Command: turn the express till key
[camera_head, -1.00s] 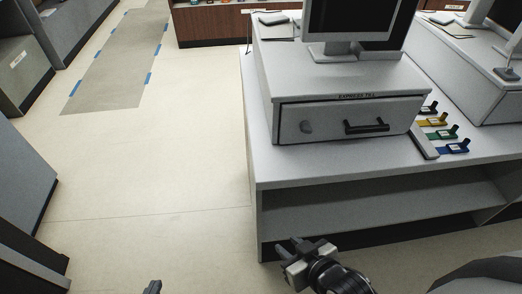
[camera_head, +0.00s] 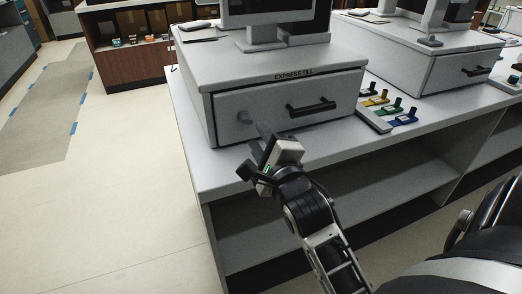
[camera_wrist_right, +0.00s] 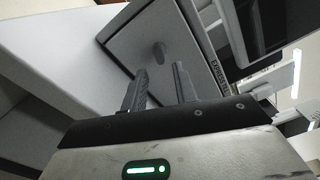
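The express till (camera_head: 272,75) is a grey box labelled "EXPRESS TILL" on a white counter. Its drawer front (camera_head: 283,108) has a small grey key (camera_head: 245,117) on the left and a black handle (camera_head: 311,106) at the middle right. In the right wrist view the key (camera_wrist_right: 159,50) stands out from the drawer front beyond the fingertips. My right gripper (camera_head: 254,158) is in front of and just below the key, apart from it. Its two fingers (camera_wrist_right: 160,78) are spread with nothing between them. My left gripper is out of view.
A rack with black, yellow, green and blue clips (camera_head: 392,117) sits right of the till. A monitor (camera_head: 265,20) stands on the till. A second till (camera_head: 430,62) is further right. The counter's front edge and open shelf (camera_head: 330,205) lie close to my right arm. Open floor (camera_head: 110,190) is at left.

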